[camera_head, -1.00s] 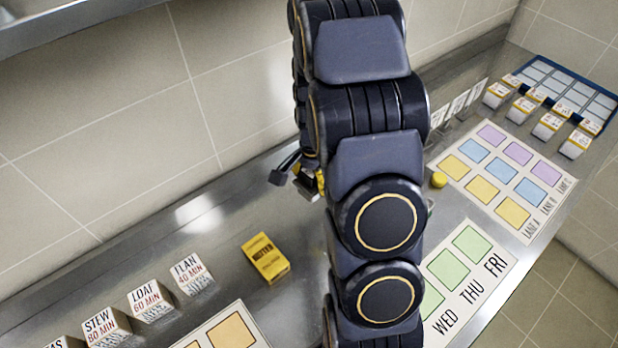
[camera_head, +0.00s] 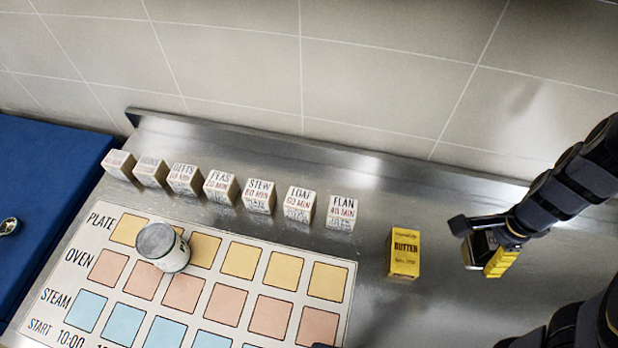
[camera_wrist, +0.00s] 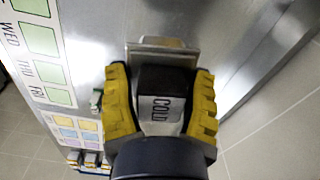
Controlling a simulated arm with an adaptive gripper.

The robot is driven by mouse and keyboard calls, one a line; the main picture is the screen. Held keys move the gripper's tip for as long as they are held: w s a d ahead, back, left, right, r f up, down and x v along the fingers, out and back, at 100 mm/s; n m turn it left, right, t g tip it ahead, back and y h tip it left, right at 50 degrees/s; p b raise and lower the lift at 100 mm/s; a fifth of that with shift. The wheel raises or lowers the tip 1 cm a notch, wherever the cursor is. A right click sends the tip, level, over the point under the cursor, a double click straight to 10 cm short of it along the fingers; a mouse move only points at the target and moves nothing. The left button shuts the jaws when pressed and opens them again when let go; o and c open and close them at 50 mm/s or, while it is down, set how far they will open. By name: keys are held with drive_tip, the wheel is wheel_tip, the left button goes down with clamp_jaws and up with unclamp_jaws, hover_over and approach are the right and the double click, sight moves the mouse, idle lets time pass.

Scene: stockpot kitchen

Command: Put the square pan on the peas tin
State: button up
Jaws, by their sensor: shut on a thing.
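My gripper (camera_head: 484,256), with yellow finger pads, is at the right in the head view, right of the butter box. In the wrist view my gripper (camera_wrist: 162,105) is shut on a dark block-like part with a pale label reading COLD. A flat metallic square edge, seemingly the square pan (camera_wrist: 165,47), shows just beyond that part; most of it is hidden. A tin (camera_head: 163,248), seemingly the peas tin, stands upright on the chart at the left, over the PLATE and OVEN rows. Its top is grey and bare; its label is not readable. My gripper is far to its right.
A yellow butter box (camera_head: 404,254) stands between the chart (camera_head: 345,275) and my gripper. A row of several labelled blocks (camera_head: 260,196) stands behind the chart, near the tiled wall. A blue surface (camera_head: 45,190) lies at far left. Bare steel counter surrounds the butter box.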

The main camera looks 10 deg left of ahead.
drive_tip(key=w+a+r+n, duration=0.2)
drive_tip(key=w+a+n, duration=0.3)
drive_tip(key=w+a, duration=0.7)
drive_tip(key=a+r+n, duration=0.1)
drive_tip(key=a+n, duration=0.2)
drive_tip(key=a, duration=1.5)
wheel_tip(320, 180, up, 3)
drive_tip(key=n, duration=0.8)
hover_over(154, 238)
drive_tip(key=shift+s+f, duration=0.1)
wheel_tip(154, 238, down, 8)
drive_tip(key=shift+r, duration=0.2)
drive_tip(key=shift+f, duration=0.1)
